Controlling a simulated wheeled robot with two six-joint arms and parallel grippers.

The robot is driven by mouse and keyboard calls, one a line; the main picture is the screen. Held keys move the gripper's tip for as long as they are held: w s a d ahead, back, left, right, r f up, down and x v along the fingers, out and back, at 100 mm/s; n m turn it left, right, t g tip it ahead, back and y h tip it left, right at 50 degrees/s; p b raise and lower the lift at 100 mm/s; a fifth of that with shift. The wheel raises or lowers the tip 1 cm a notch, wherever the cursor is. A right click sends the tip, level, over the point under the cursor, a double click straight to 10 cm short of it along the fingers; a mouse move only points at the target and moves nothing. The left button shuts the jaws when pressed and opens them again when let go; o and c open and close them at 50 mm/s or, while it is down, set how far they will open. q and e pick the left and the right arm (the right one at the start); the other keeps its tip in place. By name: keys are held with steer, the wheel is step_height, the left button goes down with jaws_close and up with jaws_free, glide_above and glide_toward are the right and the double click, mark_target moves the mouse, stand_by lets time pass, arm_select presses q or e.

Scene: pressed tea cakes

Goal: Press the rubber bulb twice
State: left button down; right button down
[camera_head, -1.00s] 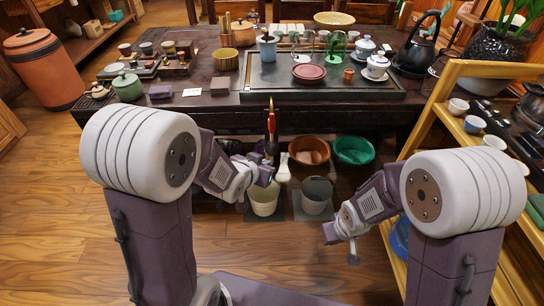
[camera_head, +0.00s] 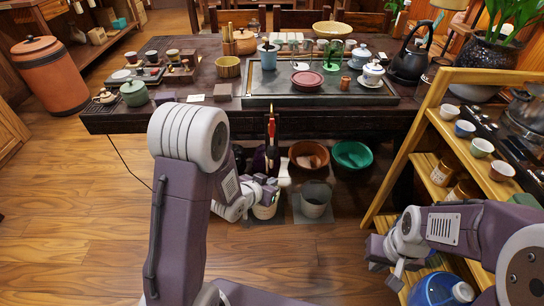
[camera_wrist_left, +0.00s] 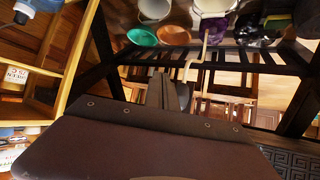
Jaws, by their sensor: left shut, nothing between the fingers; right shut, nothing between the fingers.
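A pale upright piece (camera_head: 284,172) shows under the table's front edge, beside the buckets; I cannot tell for sure whether it is part of the rubber bulb. In the left wrist view the shut fingers (camera_wrist_left: 168,90) reach towards a thin cream bent tube (camera_wrist_left: 206,46). A small greyish rounded thing (camera_wrist_left: 184,96) shows partly behind the fingers; contact cannot be told. My right gripper (camera_head: 396,277) is shut and empty, low at the right.
A grey bucket (camera_head: 316,196), a brown bowl (camera_head: 308,153) and a green bowl (camera_head: 352,154) stand under the tea table (camera_head: 130,122). A wooden shelf (camera_head: 405,150) with cups is at right. A blue water bottle (camera_head: 437,290) stands near my right arm. Floor at left is clear.

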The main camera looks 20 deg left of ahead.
arm_select(q)
steer(key=p, duration=0.2)
glide_toward(274, 158)
steer(key=w+f, duration=0.1)
steer(key=w+d+f, duration=0.2)
steer(key=f, duration=0.1)
steer(key=shift+w, duration=0.1)
stand_by(1.7)
steer(key=shift+w+a, duration=0.1)
steer(key=shift+w, duration=0.3)
steer(key=shift+w+a+p, duration=0.15)
steer(key=shift+w+p, duration=0.3)
steer(key=shift+w, duration=0.25)
stand_by(0.6)
steer(key=shift+s+d, duration=0.15)
steer(key=shift+s, duration=0.4)
steer(key=shift+s+d, duration=0.15)
steer(key=shift+s, duration=0.4)
